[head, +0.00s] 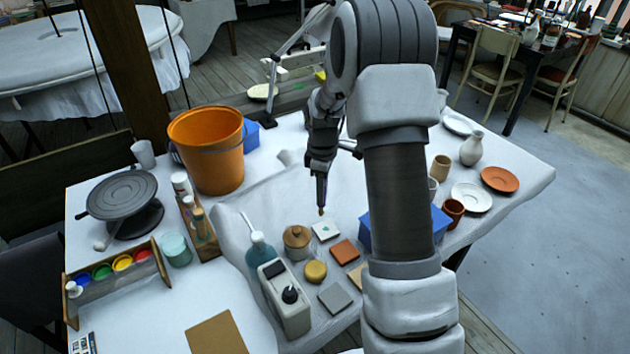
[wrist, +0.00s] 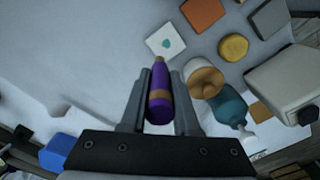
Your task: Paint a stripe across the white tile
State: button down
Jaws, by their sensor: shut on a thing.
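The white tile (head: 331,235) lies flat on the table with a small teal mark on it. It also shows in the wrist view (wrist: 157,40), just beyond the fingers, with the teal mark near its middle. My gripper (head: 321,178) is shut on a slim purple tool with a brownish band (wrist: 160,100), which looks like a brush. The tool hangs about upright in the head view, with its tip just behind the tile. Its tip looks slightly above the tile, but I cannot tell the exact gap.
A teal bottle (head: 260,253) stands left. An orange bucket (head: 210,150) and a rack of paint pots (head: 122,263) are farther left.

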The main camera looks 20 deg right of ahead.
jog(key=shift+w+d, duration=0.2)
jog(key=shift+w, duration=0.15)
jog(key=shift+f+b, duration=1.15)
jog(key=shift+f, duration=0.45)
jog(key=shift+f+b, duration=0.35)
jog(key=shift+f, duration=0.15)
jog(key=shift+s, duration=0.2)
jog(key=shift+s+d, duration=0.15)
jog(key=shift+s, duration=0.95)
jog(key=shift+s+d, duration=0.1)
jog(key=shift+s, duration=1)
notch_tip(320, 180, up, 5)
jog(key=p, duration=0.3)
jog(key=shift+f, duration=0.2)
